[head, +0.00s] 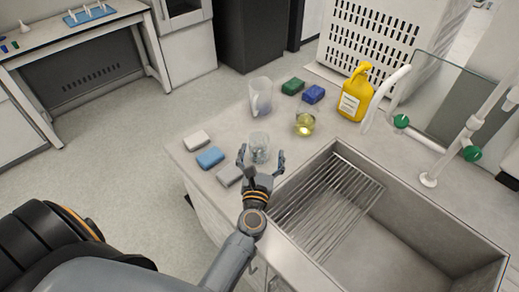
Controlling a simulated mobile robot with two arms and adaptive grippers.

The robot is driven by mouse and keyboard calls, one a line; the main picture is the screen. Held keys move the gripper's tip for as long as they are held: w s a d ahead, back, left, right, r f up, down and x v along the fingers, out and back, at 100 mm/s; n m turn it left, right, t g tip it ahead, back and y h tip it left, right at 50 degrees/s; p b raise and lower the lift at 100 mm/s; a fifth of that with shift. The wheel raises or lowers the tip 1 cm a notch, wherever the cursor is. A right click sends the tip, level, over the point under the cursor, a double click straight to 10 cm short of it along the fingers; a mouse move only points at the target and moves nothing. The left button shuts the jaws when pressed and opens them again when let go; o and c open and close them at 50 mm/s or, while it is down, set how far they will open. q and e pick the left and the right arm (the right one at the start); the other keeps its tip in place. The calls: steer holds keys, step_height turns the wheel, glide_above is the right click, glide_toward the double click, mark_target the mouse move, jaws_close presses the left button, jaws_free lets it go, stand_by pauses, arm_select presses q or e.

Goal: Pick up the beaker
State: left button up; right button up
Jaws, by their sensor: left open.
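A clear glass beaker (260,141) stands on the grey counter near the sink's left rim. My left gripper (261,158) is open, with its fingers on either side of the beaker's lower part. Whether the fingers touch the glass cannot be told. A second small glass vessel with yellow liquid (305,124) stands to the right and further back. A taller clear pitcher-like container (260,97) stands behind the beaker. My right gripper is not in view.
White (196,140), blue (210,158) and grey (229,174) sponges lie left of the beaker.

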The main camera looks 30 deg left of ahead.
arm_select(q)
steer(key=a+f+n+g+y, duration=0.1)
steer(key=n, duration=0.1)
steer(key=b, duration=0.8)
glide_toward(259, 155)
steer(key=x, duration=0.2)
steer(key=f+x, duration=0.1)
steer(key=x, duration=0.6)
steer(key=p+x, duration=0.1)
steer(key=x, duration=0.1)
steer(key=shift+w+a+r, duration=0.2)
steer(key=shift+a+r, duration=0.05)
steer(key=shift+r, duration=0.05)
steer(key=c, duration=1.3)
steer(key=shift+r, duration=0.1)
